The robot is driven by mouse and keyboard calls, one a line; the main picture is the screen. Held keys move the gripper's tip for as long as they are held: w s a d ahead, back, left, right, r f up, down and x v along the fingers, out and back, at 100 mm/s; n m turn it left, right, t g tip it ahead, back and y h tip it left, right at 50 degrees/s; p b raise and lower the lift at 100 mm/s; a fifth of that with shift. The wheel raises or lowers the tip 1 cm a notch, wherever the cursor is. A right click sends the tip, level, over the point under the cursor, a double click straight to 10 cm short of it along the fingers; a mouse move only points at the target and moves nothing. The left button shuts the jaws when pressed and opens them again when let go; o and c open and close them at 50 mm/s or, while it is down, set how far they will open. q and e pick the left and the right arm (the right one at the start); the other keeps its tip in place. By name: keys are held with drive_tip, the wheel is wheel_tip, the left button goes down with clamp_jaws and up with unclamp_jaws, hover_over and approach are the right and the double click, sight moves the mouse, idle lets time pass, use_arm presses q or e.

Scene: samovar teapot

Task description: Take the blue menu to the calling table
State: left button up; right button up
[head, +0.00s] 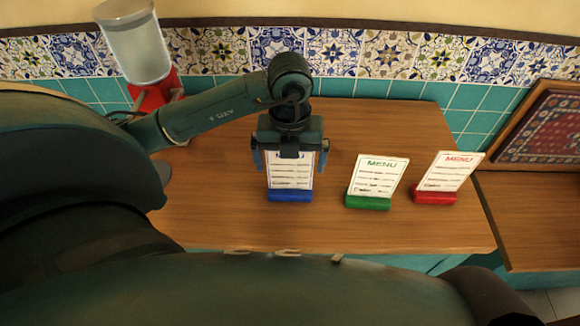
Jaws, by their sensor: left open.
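The blue menu (290,194) stands on the wooden counter, a white card in a blue base. My left gripper (290,165) is above it and in front of its upper part, with its fingers apart on either side of the card. The gripper hides the top of the card. Whether the fingers touch the card cannot be told. My right gripper is not in view. No table that I can pick out as the calling table shows.
A green menu (377,182) and a red menu (448,178) stand to the right on the counter (340,232). A red-based dispenser (155,95) with a clear container is at the back left. A tiled wall runs behind. A framed patterned panel (545,125) leans at the right.

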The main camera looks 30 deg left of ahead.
use_arm(q)
drive_tip(key=c, duration=1.1)
drive_tip(key=shift+c, duration=0.2)
